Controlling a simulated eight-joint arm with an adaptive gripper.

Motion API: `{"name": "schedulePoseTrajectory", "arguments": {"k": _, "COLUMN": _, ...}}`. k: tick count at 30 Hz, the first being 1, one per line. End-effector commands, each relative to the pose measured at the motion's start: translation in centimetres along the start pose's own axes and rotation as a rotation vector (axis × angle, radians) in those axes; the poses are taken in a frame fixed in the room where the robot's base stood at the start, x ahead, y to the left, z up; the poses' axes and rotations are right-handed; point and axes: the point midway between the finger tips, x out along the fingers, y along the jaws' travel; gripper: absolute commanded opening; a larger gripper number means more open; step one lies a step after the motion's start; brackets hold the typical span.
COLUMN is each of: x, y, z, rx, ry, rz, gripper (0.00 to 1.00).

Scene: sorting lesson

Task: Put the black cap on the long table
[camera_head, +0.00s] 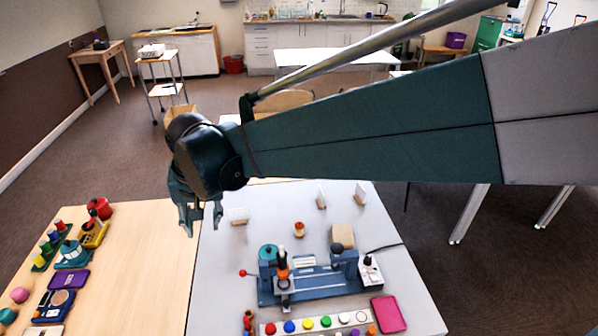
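I cannot make out a black cap for certain. A small dark rounded thing (342,236) sits on or against a beige block on the grey table (225,290) and may be it. A small black-topped white thing (369,268) stands to its lower right. Which table is the long one is not clear; a pale wooden table (140,290) adjoins the grey one at left. My gripper (202,224) points down near the seam of these two tables, left of the dark thing. Its fingers are apart with nothing visible between them.
A blue apparatus (310,278), a row of coloured knobs (315,324) and a pink tray (388,314) crowd the grey table's front. Toys line the wooden table's left side. Its middle is clear. White tables (335,58) stand farther back.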

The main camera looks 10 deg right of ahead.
Motion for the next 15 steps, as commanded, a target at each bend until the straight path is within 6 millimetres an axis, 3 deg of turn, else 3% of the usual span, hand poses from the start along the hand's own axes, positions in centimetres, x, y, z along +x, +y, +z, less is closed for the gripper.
{"name": "schedulePoseTrajectory", "arguments": {"k": 3, "x": -1.6, "y": 3.6, "z": 0.2, "rx": 0.009, "ry": 0.028, "rz": -0.001, "gripper": 0.32}}
{"name": "schedulePoseTrajectory", "arguments": {"k": 15, "x": -5.8, "y": 13.8, "z": 2.2, "rx": 0.022, "ry": 0.122, "rz": 0.008, "gripper": 0.32}}
